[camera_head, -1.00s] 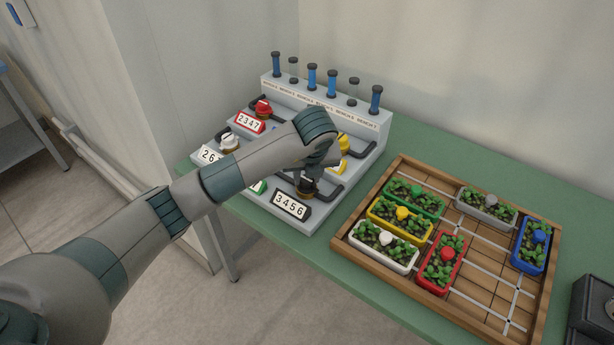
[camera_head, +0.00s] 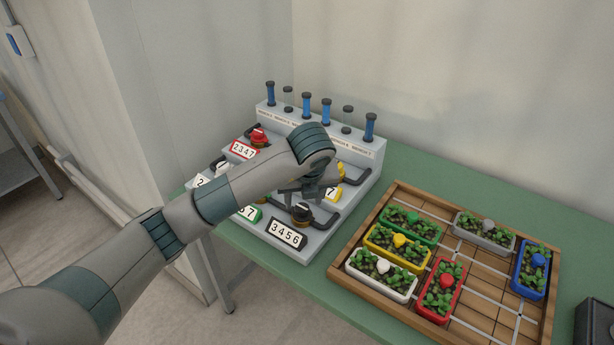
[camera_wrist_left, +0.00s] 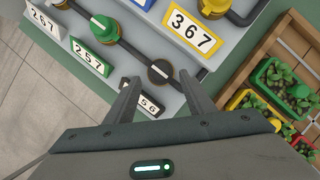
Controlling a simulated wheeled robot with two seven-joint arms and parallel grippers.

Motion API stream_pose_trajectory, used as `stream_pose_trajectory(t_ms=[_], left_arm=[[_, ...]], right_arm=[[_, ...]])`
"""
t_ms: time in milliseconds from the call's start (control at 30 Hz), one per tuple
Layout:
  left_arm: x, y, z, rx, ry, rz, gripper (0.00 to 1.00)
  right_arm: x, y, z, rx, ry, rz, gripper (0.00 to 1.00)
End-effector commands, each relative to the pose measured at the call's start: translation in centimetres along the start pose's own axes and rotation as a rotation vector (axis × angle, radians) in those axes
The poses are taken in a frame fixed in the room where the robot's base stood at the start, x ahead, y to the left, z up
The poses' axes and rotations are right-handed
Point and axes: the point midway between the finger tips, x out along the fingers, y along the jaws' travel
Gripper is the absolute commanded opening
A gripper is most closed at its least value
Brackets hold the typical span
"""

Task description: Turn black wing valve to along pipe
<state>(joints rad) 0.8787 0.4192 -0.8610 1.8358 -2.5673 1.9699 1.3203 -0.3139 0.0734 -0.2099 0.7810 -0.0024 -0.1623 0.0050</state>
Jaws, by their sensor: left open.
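In the left wrist view the black valve (camera_wrist_left: 160,72) shows from above. A pale line on its top slants down to the right, roughly in line with the dark pipe (camera_wrist_left: 130,51). My left gripper (camera_head: 298,192) is just above the valve, apart from it. Its two fingers (camera_wrist_left: 160,94) are open with nothing between them. My right gripper is not in view.
Red (camera_head: 258,137), white (camera_head: 222,168), green and yellow valves with number signs stand close by on the stand. Blue and clear tubes (camera_head: 306,107) rise behind. A wooden tray (camera_head: 487,312) of planters lies to the right, with bare green table between.

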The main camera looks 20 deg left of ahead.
Motion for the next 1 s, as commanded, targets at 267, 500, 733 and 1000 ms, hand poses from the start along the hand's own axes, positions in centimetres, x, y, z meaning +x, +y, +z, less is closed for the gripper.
stream_pose_trajectory(t_ms=[267, 500, 733, 1000], left_arm=[[-5.3, 0.1, 0.4, 0.002, -0.007, -0.001, 0.49], [-8.7, 0.0, 0.2, 0.002, -0.006, -0.002, 0.49], [-11.6, 0.0, 0.2, 0.0, -0.005, -0.001, 0.49], [-13.4, 0.0, 0.1, 0.0, -0.003, 0.0, 0.49]], right_arm=[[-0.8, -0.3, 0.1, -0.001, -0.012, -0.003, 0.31], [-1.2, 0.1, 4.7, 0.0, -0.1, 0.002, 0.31], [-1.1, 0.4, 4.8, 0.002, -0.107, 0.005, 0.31], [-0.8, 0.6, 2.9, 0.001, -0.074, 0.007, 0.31]])
